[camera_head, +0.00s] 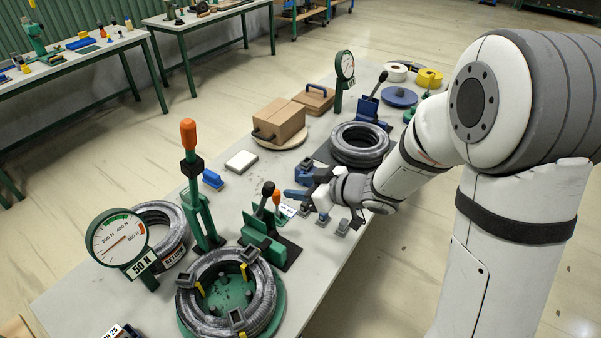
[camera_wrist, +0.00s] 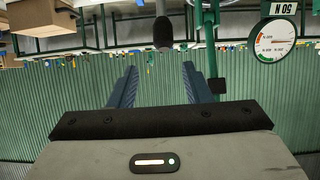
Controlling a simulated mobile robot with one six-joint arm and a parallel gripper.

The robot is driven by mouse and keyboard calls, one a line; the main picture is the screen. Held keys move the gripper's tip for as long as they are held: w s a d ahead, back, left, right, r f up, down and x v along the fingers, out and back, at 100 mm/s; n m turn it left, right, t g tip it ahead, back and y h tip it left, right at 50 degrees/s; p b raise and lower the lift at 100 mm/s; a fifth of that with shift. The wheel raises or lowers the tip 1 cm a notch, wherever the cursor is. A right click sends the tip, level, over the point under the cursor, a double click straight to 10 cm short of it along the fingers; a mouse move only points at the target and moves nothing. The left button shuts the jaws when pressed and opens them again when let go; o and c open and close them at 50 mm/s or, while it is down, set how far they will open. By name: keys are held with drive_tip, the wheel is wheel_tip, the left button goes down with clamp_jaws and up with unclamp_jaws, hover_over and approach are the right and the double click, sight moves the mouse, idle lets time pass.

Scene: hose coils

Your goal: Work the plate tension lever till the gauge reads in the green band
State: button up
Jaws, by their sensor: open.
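The round gauge (camera_head: 117,237), marked 50 N, stands at the near left of the bench. Its needle points low left, outside the green band at the top of the dial. It also shows upside down in the wrist view (camera_wrist: 275,40). A short lever with a black grip (camera_head: 267,190) rises from a green base (camera_head: 262,238). In the wrist view a black grip (camera_wrist: 162,32) shows ahead, between the line of my fingers. A taller green lever with an orange grip (camera_head: 189,134) stands behind. I cannot tell which is the plate tension lever. My gripper (camera_head: 296,184) is open and empty, right of the short lever.
A hose coil (camera_head: 262,314) lies on a green round plate in front. Another coil (camera_head: 360,142), a blue lever stand (camera_head: 370,112) and a second gauge (camera_head: 345,65) are farther back. Cardboard boxes (camera_head: 279,122) stand behind. A small orange-topped piece (camera_head: 276,197) sits near the short lever.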

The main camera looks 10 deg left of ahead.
sight(272, 185)
drive_tip(key=shift+b+x, duration=2.25)
drive_tip(key=shift+x, duration=1.75)
drive_tip(key=shift+a, duration=0.3)
drive_tip(key=shift+a+f, duration=0.15)
drive_tip(key=shift+a, duration=0.05)
